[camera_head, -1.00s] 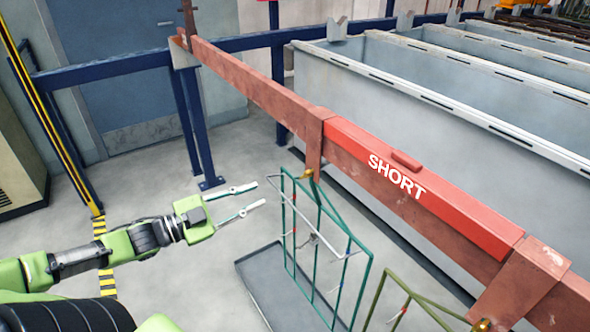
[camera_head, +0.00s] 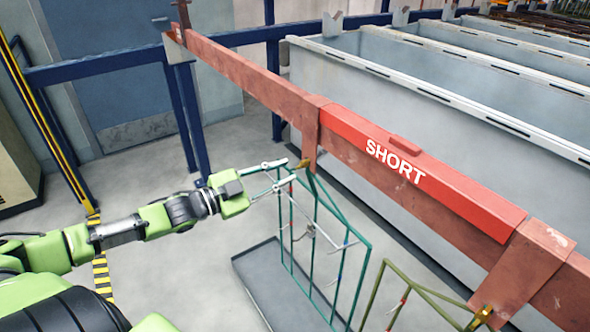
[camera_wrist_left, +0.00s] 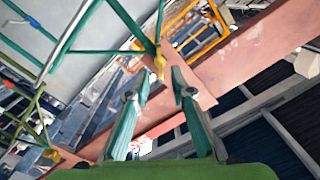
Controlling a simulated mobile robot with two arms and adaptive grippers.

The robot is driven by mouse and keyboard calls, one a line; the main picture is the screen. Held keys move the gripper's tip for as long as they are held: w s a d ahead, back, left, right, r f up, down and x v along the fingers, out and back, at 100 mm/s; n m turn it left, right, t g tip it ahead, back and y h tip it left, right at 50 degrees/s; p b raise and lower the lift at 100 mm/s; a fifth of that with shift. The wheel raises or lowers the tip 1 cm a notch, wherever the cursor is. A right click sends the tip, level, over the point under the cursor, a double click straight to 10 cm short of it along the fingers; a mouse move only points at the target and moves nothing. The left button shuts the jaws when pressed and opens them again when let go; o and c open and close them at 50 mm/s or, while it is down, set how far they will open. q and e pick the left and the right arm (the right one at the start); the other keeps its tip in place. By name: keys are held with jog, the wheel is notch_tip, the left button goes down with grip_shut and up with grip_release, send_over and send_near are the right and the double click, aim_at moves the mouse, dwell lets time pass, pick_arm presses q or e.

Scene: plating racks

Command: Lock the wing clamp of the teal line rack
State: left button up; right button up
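The teal line rack (camera_head: 325,251) hangs below the red-brown flight bar. Its small brass wing clamp (camera_head: 306,164) sits at the top of the rack, at the lower end of a bar bracket. The clamp also shows in the left wrist view (camera_wrist_left: 160,65), just beyond the fingertips. My left gripper (camera_head: 290,174) reaches in from the left close beside the clamp, its fingers at the rack's top corner. In the left wrist view the two teal fingers (camera_wrist_left: 158,86) stand apart with nothing between them. Contact with the clamp cannot be told. My right gripper is not in view.
The flight bar (camera_head: 245,80) crosses diagonally, with a red SHORT block (camera_head: 420,175) on it. An olive rack (camera_head: 407,292) hangs at the right with its own brass clamp (camera_head: 482,317). A grey tray (camera_head: 262,277) lies below. Grey tanks (camera_head: 400,110) stand behind.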

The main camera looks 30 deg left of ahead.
aim_at(299, 166)
pick_arm(q)
jog(key=shift+x, duration=2.15)
grip_shut()
